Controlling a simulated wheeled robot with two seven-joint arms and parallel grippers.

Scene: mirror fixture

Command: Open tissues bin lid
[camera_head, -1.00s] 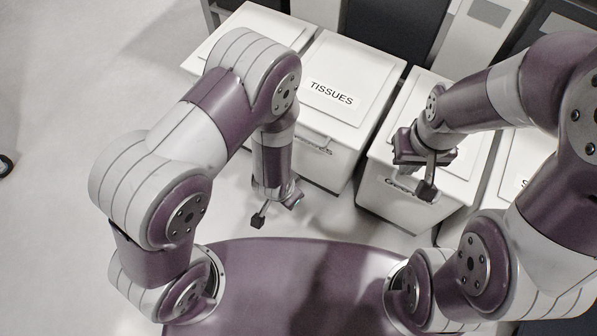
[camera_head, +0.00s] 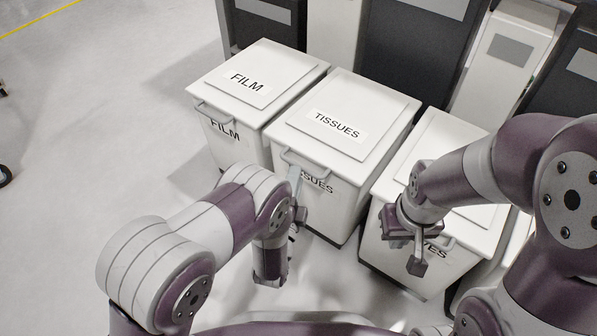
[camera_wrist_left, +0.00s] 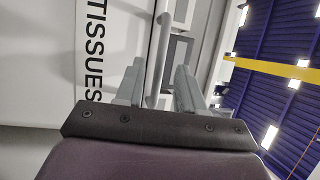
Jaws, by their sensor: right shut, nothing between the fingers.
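The white tissues bin (camera_head: 340,212) stands in the middle of the row, its flat lid (camera_head: 375,110) closed and labelled TISSUES. A bar handle (camera_head: 318,171) runs along the lid's front edge. My left gripper (camera_head: 296,177) is at this handle, near its left part. In the left wrist view the open fingers (camera_wrist_left: 158,88) stand on either side of the handle bar (camera_wrist_left: 160,50), with small gaps visible. The TISSUES label (camera_wrist_left: 94,50) lies left of them. My right gripper (camera_head: 417,262) is shut and empty, in front of the bin to the right.
A white FILM bin (camera_head: 225,135) with a closed lid stands left of the tissues bin. Another white bin (camera_head: 440,125) stands to its right, partly hidden by my right arm. Dark and white cabinets (camera_head: 415,45) stand behind.

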